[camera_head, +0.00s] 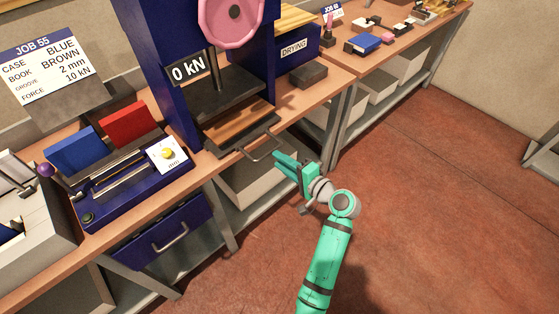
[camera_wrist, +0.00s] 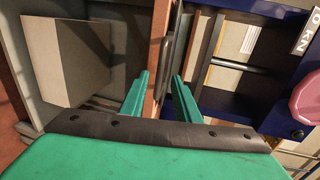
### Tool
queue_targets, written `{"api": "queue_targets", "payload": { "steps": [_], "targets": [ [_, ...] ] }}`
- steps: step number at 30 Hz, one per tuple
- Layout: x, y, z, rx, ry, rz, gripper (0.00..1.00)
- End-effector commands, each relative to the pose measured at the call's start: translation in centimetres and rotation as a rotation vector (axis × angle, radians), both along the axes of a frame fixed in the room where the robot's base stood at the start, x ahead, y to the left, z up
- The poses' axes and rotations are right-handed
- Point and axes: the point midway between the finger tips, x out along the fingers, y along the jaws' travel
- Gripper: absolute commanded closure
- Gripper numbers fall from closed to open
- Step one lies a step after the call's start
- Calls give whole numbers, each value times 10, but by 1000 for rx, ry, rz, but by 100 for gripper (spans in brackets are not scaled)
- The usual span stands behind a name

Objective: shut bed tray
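The bed tray (camera_head: 236,128) is a wood-brown slab with a dark front edge, low in the blue press (camera_head: 177,75). It sticks out from the press toward the bench's front edge. Its looped metal handle (camera_head: 264,147) hangs out past that edge. My gripper (camera_head: 279,162) is in front of the bench, just right of and below the handle, and looks apart from it. In the wrist view, the two green fingers (camera_wrist: 160,82) stand apart with nothing clearly held between them. A dark bar (camera_wrist: 174,45) lies beyond the fingertips; I cannot tell whether it is the handle.
A blue fixture (camera_head: 125,185) holding a blue and a red board stands left of the press. A dark block (camera_head: 309,76) lies to its right by the drying box (camera_head: 292,47). Pale bins (camera_head: 262,185) sit under the bench. The floor (camera_head: 440,200) at right is clear.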

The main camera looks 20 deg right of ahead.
Motion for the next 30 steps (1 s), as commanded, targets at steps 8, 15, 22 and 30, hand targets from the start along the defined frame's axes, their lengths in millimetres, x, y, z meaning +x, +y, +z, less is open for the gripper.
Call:
{"api": "queue_targets", "payload": {
  "steps": [8, 15, 22, 30],
  "targets": [
    [-6, 24, -5, 13, -36, 10, 100],
    [-35, 80, -11, 54, -146, 12, 100],
    [-50, 97, -10, 70, -193, 0, 100],
    [-22, 108, -8, 72, -197, 0, 100]
  ]
}}
